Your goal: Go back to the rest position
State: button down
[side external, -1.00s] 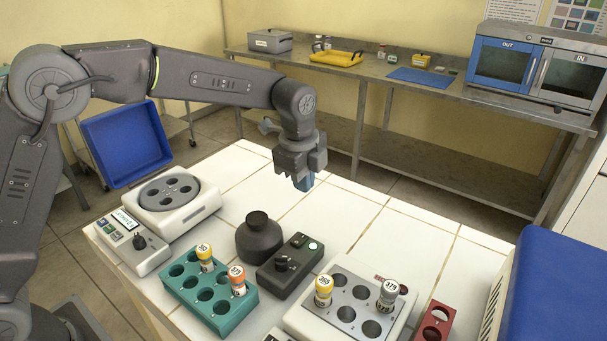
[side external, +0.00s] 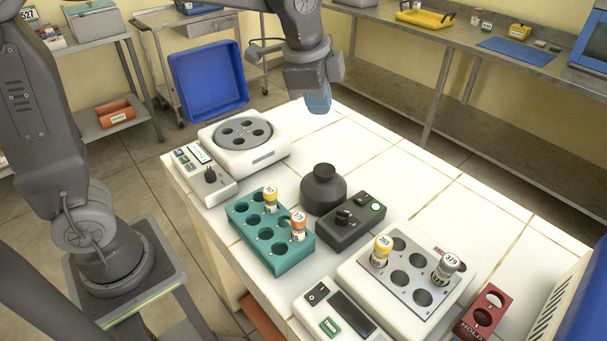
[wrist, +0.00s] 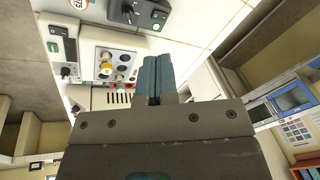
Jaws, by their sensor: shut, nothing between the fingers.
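My gripper (side external: 318,103) is raised above the back edge of the white tiled table in the side view, with its blue fingertips pointing down. In the wrist view the two blue fingers (wrist: 154,80) lie side by side, closed, with nothing between them. No vial or other object is held. The gripper is apart from everything on the table.
The teal rack (side external: 283,262) holds a yellow-capped and an orange-capped vial. The white block with a grey plate (side external: 402,243) holds a yellow-capped and a grey-capped vial. A round-well device (side external: 270,155), dark bottle (side external: 323,190), black control box (side external: 347,230) and red holder (side external: 470,322) stand nearby.

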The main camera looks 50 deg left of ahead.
jog(key=s+a+f+n+t, duration=0.1)
jog(key=s+a+n, duration=0.1)
jog(key=s+n, duration=0.3)
jog(key=s+a+f+n+t, duration=0.1)
jog(key=s+a+n, duration=0.2)
jog(key=s, duration=1)
jog(key=n, duration=0.3)
jog(key=shift+s+t, duration=0.15)
jog(key=shift+t, duration=0.15)
